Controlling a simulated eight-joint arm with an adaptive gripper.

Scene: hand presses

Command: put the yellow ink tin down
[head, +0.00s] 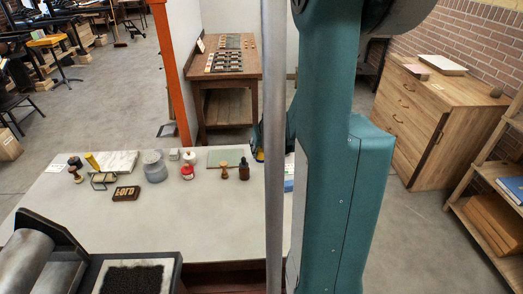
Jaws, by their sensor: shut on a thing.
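A small sliver of my gripper (257,141) shows in the head view, just left of the grey pole and above the far right part of the pale worktable (215,215). A narrow bit of yellow, the yellow ink tin (259,155), shows at its lower end. My gripper is shut on it. The pole and my teal arm hide most of the gripper and the tin. I cannot tell how far the tin is above the tabletop.
Along the table's far side are a pale slab (122,160), a grey jar (153,167), a red-and-white jar (188,171), a wooden stamp (224,172) and a dark bottle (243,171). A lettered block (126,193) lies nearer. The table's middle is clear.

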